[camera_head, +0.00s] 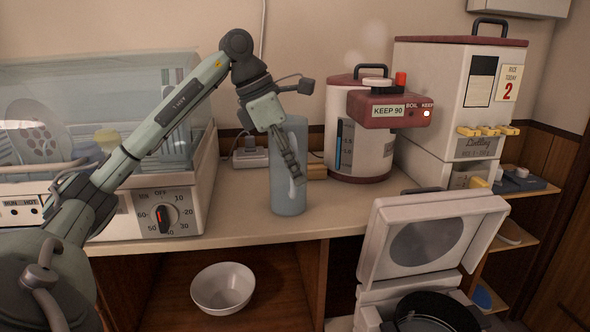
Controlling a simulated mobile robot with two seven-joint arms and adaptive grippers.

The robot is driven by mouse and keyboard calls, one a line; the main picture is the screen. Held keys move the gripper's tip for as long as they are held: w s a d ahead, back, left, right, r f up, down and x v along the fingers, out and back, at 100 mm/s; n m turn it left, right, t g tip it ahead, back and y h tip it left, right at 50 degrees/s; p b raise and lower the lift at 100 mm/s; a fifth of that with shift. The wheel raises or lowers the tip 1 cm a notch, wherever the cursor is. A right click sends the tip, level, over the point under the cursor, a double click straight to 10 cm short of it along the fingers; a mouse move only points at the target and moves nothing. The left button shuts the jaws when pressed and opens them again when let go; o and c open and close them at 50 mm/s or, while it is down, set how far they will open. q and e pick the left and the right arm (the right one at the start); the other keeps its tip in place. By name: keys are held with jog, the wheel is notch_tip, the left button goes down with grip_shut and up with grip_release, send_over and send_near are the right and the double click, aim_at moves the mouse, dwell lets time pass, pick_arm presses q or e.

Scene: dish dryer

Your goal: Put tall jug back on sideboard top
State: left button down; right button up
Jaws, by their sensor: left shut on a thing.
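The tall jug (286,203) is a smooth blue-grey cylinder, upright near the middle of the head view. It is at the sideboard top (240,208), between the dish dryer and the water boiler. I cannot tell for sure whether its base touches the surface. My left gripper (294,172) reaches down from above and is shut on the jug at its near side. The fingers hide part of the jug's front, including part of a pale handle. My right gripper is not in view.
The dish dryer (190,206) with a clear cover stands at the left. The water boiler (340,130) and a tall rice dispenser (460,95) stand at the right. A power strip (250,157) lies behind the jug. A white bowl (222,290) sits on the shelf below. An open-lidded cooker (415,240) is at the front right.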

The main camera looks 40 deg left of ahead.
pick_arm(q)
jog(key=c, duration=1.6)
grip_release()
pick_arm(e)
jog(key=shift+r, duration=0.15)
pick_arm(q)
jog(key=shift+r, duration=0.1)
jog(key=p+v, duration=0.2)
jog(key=v, duration=0.9)
jog(key=shift+r+p, duration=0.4)
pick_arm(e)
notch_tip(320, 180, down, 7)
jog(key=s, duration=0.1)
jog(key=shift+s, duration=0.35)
pick_arm(q)
jog(key=shift+s+a, duration=0.1)
jog(key=shift+s, duration=0.05)
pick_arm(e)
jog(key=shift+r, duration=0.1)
